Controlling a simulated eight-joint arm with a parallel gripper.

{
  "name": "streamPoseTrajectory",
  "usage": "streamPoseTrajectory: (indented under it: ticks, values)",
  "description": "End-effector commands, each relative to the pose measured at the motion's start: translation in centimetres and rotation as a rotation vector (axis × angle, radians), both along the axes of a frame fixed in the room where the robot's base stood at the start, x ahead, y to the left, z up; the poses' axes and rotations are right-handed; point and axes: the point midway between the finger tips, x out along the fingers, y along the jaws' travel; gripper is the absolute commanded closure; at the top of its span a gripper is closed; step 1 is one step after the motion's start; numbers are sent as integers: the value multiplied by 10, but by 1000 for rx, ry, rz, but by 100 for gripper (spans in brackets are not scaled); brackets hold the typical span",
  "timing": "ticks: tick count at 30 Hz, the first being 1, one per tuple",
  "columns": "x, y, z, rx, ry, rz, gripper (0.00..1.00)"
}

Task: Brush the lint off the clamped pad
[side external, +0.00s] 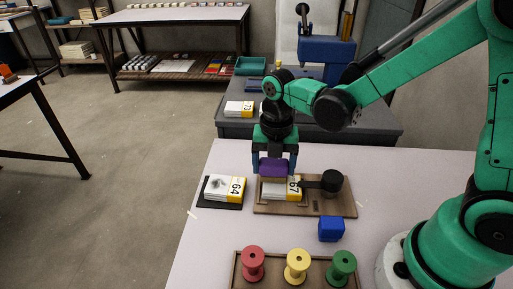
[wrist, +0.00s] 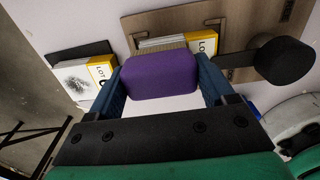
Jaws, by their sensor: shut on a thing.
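My gripper (side external: 274,172) is shut on a purple brush (wrist: 160,76), its blue fingers on either side of it. Tan bristles show along the brush's far edge in the wrist view. The clamped pad (side external: 283,192), white with a yellow numbered band, lies on a wooden board (side external: 334,207) under a black clamp (side external: 332,182). The brush is over or at the pad's far edge; I cannot tell whether it touches. The brush and gripper hide part of the pad in the wrist view (wrist: 205,43), and no lint is discernible on its visible part.
A second pad (side external: 218,187) with a dark grey smudge lies on a black base to the left. A blue cube (side external: 331,229) sits in front of the board. Red, yellow and green spools (side external: 297,265) stand in a wooden tray at the front.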

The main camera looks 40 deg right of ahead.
Motion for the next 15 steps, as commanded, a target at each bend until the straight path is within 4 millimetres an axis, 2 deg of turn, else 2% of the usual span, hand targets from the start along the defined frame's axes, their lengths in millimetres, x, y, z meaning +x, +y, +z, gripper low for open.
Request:
streamPoseTrajectory:
  ticks: [3,15]
  values:
    - [8,-8,0,0,0,-3,74]
    - [-20,19,-1,0,0,3,74]
